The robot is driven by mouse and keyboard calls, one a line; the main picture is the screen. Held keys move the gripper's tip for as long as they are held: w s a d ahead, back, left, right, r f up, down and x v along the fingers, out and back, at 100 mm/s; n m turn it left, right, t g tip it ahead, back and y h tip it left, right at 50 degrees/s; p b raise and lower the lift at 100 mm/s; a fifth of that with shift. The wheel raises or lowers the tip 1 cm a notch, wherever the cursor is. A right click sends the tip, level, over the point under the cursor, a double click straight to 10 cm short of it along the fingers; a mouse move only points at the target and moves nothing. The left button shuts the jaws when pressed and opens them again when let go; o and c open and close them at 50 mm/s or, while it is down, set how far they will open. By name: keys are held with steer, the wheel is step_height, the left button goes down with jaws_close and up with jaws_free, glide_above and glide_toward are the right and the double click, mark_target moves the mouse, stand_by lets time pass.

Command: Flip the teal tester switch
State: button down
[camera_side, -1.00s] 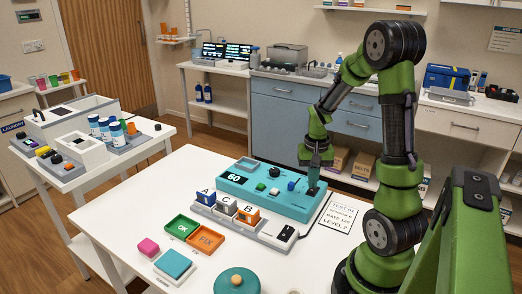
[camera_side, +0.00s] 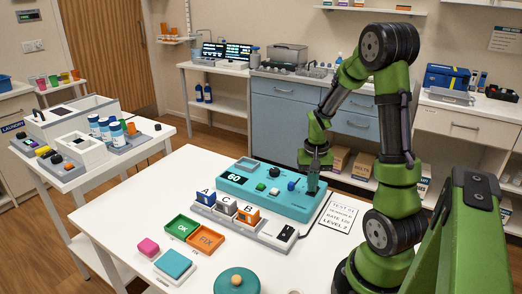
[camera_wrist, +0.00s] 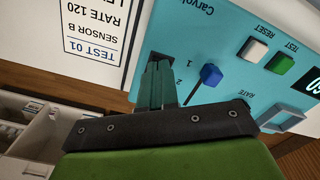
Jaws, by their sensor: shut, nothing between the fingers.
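The teal tester (camera_side: 262,200) lies on the white table, with a display reading 60 at its left end. It also fills much of the wrist view (camera_wrist: 206,30). My gripper (camera_side: 312,190) is over the tester's right end, pointing down. In the wrist view my gripper (camera_wrist: 158,66) has its fingers together, with nothing seen held. A dark part shows just at the fingertips; the switch itself is mostly hidden there, so its position and any contact cannot be told. A blue knob (camera_wrist: 210,75) is beside the fingers, and green (camera_wrist: 279,63) and white (camera_wrist: 254,50) buttons lie farther off.
A printed test card (camera_side: 339,218) lies right of the tester. A grey rack (camera_side: 232,222) with blocks A, B and C stands in front of it. Green (camera_side: 182,227) and orange (camera_side: 206,239) trays are front left. Some white table shows between these things.

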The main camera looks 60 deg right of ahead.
steer(key=shift+r, duration=3.45)
steer(key=shift+f, duration=0.15)
steer(key=a+r+n+t+y, duration=0.1)
steer(key=a+r+n+t, duration=0.2)
steer(key=a, duration=0.9)
steer(key=a+r+n+t+y, duration=0.1)
steer(key=a+r+n+t, duration=0.3)
steer(key=a+r, duration=0.5)
steer(key=a+n, duration=0.1)
steer(key=a, duration=0.3)
steer(key=shift+a+r, duration=0.15)
steer(key=shift+a, duration=0.1)
